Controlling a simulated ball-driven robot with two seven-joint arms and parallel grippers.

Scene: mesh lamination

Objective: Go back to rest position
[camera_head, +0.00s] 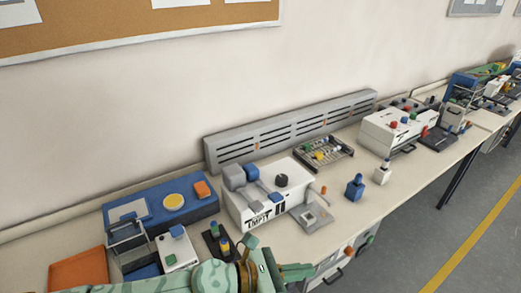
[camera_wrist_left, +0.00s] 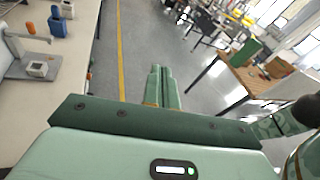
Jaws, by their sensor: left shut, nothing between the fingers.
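My left gripper (camera_head: 296,271) is at the bottom of the head view, in front of the bench's front edge. Its green fingers point to the right and hold nothing. In the left wrist view the two fingers (camera_wrist_left: 161,70) are closed together, with the grey floor and a yellow line behind them. My right gripper shows in neither view.
A long bench (camera_head: 345,212) carries a white machine (camera_head: 262,205), a blue box (camera_head: 160,205), a blue bottle (camera_head: 355,187) and a white bottle (camera_head: 382,172). An orange tray (camera_head: 78,270) lies at left. Open floor (camera_head: 420,235) is at right. A wooden table (camera_wrist_left: 228,85) stands beyond.

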